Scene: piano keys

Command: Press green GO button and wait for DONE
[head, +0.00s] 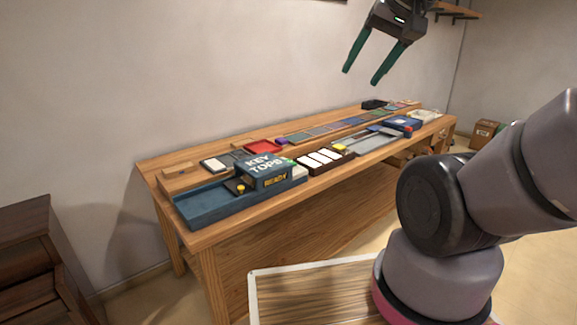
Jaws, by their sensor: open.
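A blue machine (262,173) labelled "KEY TOPS" stands at the near left end of the wooden workbench. Its small display (275,181) shows "READY" in yellow letters. A small green spot (291,161) shows at the machine's right rear edge; it is too small to tell whether it is the GO button. My gripper (361,77) hangs high above the back of the bench. Its two green fingers are spread apart with nothing between them. It is well clear of the machine.
The workbench (225,235) also carries a blue tray (205,207), a dark rack with white key tops (322,158), a red tray (262,146), a grey tray (365,143) and a blue box (402,122). Dark wooden furniture (30,245) stands at the left. The air above the bench is free.

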